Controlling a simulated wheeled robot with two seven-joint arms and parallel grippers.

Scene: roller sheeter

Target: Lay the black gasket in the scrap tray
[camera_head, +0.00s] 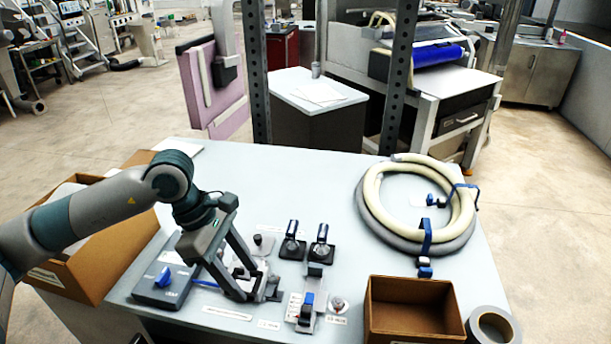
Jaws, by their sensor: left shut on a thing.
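My left gripper (254,294) is low over the front middle of the table, pointing down and shut on a small black piece (274,287) at its fingertips. I take this piece to be the black gasket; its outline is mostly hidden by the fingers, and I cannot tell whether it touches the table. An open brown tray (412,290), which looks like the scrap tray, stands at the front right, apart from the gripper. Its visible inside looks empty. My right gripper is not in view.
Two black clamps with levers (291,247) and a blue-tipped latch (307,305) stand between gripper and tray. A coiled hose (377,215) lies behind the tray, a tape roll (493,325) beside it. A cardboard box (100,270) and blue-knobbed unit (160,290) are at left.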

